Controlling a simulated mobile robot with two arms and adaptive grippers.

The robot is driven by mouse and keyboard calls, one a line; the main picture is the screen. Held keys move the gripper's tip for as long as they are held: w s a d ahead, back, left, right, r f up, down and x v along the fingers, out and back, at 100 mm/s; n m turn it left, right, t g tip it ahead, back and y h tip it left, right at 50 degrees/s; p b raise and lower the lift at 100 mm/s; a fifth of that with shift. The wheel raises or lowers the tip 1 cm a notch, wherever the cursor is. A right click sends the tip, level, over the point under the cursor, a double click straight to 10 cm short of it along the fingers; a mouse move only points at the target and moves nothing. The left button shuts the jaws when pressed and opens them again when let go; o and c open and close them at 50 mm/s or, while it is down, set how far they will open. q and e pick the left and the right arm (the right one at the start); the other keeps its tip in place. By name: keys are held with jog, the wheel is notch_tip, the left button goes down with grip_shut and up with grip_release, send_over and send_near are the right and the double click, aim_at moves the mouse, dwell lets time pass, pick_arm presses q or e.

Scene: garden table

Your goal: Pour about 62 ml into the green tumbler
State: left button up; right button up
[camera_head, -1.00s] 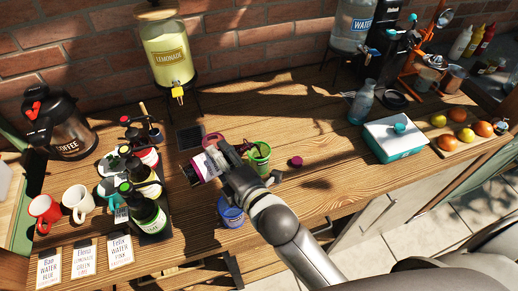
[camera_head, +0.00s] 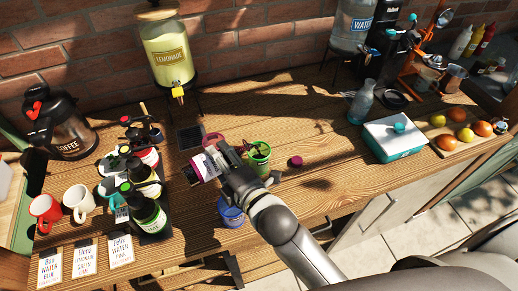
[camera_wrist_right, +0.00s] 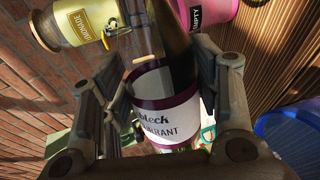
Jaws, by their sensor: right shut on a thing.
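My right gripper (camera_head: 232,166) is shut on a dark bottle with a white and purple label (camera_head: 206,165). In the right wrist view the bottle (camera_wrist_right: 165,92) sits between both fingers, its label partly reading "URRANT". The bottle is held tilted above the table. The green tumbler (camera_head: 259,153) stands just right of the gripper, partly hidden by it. I cannot tell whether the bottle's mouth is over it or whether liquid flows. My left gripper is not in view.
A blue tumbler (camera_head: 230,212) stands close to my right wrist, and a pink tumbler (camera_head: 212,140) is behind the bottle. Bottles (camera_head: 147,212) and mugs (camera_head: 78,202) crowd the left. A white-and-teal box (camera_head: 395,138) stands right. The table between box and green tumbler is mostly clear.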

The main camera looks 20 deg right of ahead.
jog(key=shift+f+n+b, duration=0.1)
jog(key=shift+n+b, duration=0.3)
jog(key=shift+b, duration=0.55)
jog(key=shift+n+h, duration=0.4)
jog(key=shift+a+r+n, duration=0.35)
jog(key=shift+n, duration=0.15)
jog(key=shift+d+f+n+t+h+b, duration=0.2)
jog(key=shift+n+t+h+b, duration=0.1)
jog(key=shift+n+t+b, duration=0.15)
jog(key=shift+f, duration=0.1)
